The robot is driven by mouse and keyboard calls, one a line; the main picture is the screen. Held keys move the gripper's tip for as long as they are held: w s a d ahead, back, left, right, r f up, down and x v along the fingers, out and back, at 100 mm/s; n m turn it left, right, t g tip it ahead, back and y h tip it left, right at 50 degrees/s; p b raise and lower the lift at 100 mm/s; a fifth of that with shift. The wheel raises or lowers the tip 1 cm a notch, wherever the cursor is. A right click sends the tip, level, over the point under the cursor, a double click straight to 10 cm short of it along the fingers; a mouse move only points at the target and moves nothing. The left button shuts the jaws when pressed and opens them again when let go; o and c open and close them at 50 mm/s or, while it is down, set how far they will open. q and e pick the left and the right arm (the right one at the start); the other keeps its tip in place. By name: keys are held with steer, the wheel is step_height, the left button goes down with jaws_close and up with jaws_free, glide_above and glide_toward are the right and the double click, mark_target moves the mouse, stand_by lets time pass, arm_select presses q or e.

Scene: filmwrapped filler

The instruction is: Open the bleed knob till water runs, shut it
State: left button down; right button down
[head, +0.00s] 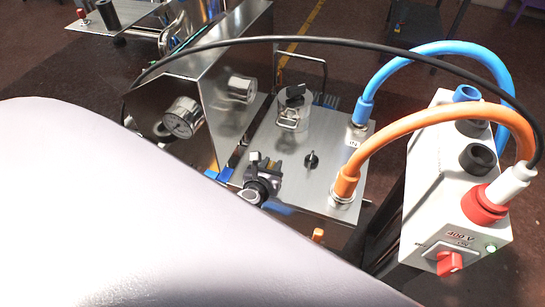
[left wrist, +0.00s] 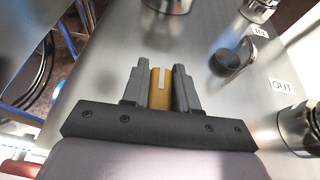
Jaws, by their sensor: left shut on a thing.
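The bleed knob (left wrist: 160,88) is a yellow-brown cylinder with a white mark on top, standing on the steel top plate in the left wrist view. My left gripper (left wrist: 160,90) has one finger on each side of it and is shut on it. In the head view my left gripper (head: 263,168) is on the left part of the plate and hides the knob. I cannot make out running water. My right gripper is not in view.
A black lever knob (head: 312,160) sits right of my gripper. The blue hose (head: 368,95) and orange hose (head: 400,138) plug into the plate's right side. A 400 V box (head: 435,205) stands right, gauges (head: 184,118) left. A black cable (head: 330,42) arches above.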

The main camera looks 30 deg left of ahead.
arm_select(q)
steer(key=n+g+y, duration=0.1)
steer(key=n+y, duration=0.2)
steer(key=y, duration=0.1)
steer(key=shift+a+n+g, duration=0.2)
steer(key=shift+n+g, duration=0.2)
steer(key=n+g+y, duration=0.1)
steer(key=n+g+y+b, duration=0.1)
steer(key=n, duration=0.1)
steer(key=n+g+y+b, duration=0.1)
steer(key=g, duration=0.1)
steer(key=shift+s+a+r+n+y, duration=0.1)
steer(key=shift+s+a+n+y, duration=0.2)
steer(key=shift+a+y, duration=0.1)
steer(key=c, duration=1)
jaws_free()
steer(key=shift+o, duration=0.2)
steer(key=shift+d, duration=0.1)
steer(key=shift+s, duration=0.1)
